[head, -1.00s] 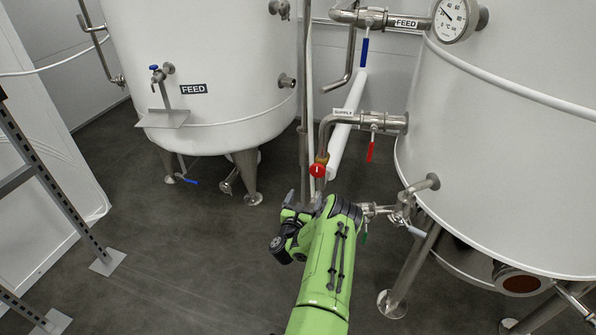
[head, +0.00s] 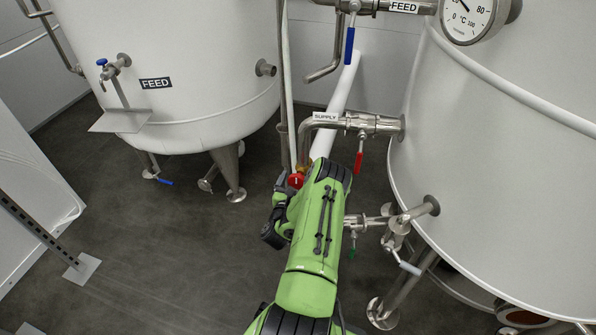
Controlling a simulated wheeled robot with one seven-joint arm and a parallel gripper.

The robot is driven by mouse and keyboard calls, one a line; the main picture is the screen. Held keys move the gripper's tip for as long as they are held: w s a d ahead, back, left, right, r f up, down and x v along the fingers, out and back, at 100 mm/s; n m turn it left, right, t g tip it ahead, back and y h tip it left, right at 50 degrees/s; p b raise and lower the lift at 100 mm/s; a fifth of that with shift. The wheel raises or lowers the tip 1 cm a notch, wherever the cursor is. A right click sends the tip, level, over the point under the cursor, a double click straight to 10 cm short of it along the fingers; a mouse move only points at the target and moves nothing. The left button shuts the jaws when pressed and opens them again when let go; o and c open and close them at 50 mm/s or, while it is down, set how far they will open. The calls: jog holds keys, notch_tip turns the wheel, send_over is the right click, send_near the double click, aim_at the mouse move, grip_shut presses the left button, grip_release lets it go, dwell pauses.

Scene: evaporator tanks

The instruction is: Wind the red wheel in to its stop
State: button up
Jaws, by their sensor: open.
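The red wheel (head: 296,180) is a small red round knob on the pipework below the pipe labelled SUPPLY, near the middle of the head view. Its lower part is partly covered by my green arm. My gripper (head: 284,188) is beside the wheel in the picture, mostly hidden behind my own wrist. Its jaws are open, and I see nothing held in them. I cannot tell whether the fingers touch the wheel or stand around it.
The SUPPLY pipe (head: 325,127) has a red lever (head: 359,160) close to the right of my arm. A lower valve with a green handle (head: 352,250) and the right tank (head: 490,170) are also close. The left tank (head: 190,90) stands behind. Open floor (head: 170,240) lies left.

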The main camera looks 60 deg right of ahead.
jog(key=shift+r, duration=0.1)
jog(key=c, duration=1)
